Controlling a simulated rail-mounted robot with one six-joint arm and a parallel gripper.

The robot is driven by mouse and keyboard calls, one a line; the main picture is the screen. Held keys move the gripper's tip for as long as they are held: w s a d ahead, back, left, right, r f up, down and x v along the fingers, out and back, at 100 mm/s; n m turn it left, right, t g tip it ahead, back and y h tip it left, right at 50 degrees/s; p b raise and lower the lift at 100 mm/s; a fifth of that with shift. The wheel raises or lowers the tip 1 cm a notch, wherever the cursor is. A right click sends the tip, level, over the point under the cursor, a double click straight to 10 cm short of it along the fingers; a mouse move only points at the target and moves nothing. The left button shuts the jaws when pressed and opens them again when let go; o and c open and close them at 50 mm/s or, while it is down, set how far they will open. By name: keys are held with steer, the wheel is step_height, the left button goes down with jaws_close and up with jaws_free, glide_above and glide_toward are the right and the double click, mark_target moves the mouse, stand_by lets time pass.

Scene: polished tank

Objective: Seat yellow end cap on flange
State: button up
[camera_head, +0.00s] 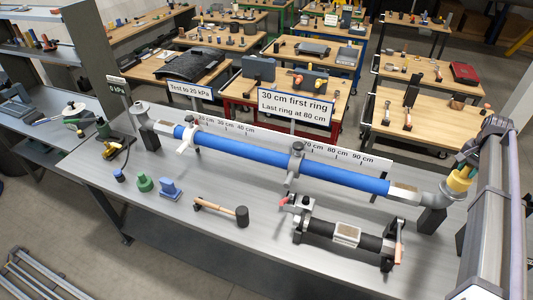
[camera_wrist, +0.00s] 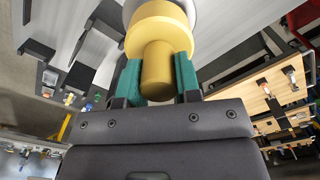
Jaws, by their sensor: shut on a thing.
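The yellow end cap (camera_head: 459,182) is at the right end of the pipe, against the grey elbow's flange (camera_head: 447,190). In the wrist view the yellow cap (camera_wrist: 158,38) shows a wide disc and a narrower stub, and a grey round rim (camera_wrist: 195,10) shows behind the disc. My gripper (camera_wrist: 159,77) is shut on the stub, with a green pad on each side. In the head view my gripper (camera_head: 468,163) is small and partly hidden by my arm. I cannot tell whether the cap touches the flange all round.
A blue pipe (camera_head: 260,153) runs along the bench (camera_head: 150,192). A mallet (camera_head: 222,209), a green fitting (camera_head: 145,183), a blue fitting (camera_head: 171,189) and a black cylindrical tool (camera_head: 347,236) lie in front. A sign (camera_head: 295,105) and a ruler strip (camera_head: 345,152) stand behind.

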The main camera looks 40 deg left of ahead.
steer(key=shift+f+b, duration=1.1)
steer(key=shift+f, duration=0.05)
stand_by(1.0)
stand_by(0.6)
steer(key=o, duration=0.6)
steer(key=shift+r, duration=0.15)
steer(key=shift+r+p, duration=1.65)
steer(key=shift+p, duration=0.15)
steer(key=shift+o, duration=0.3)
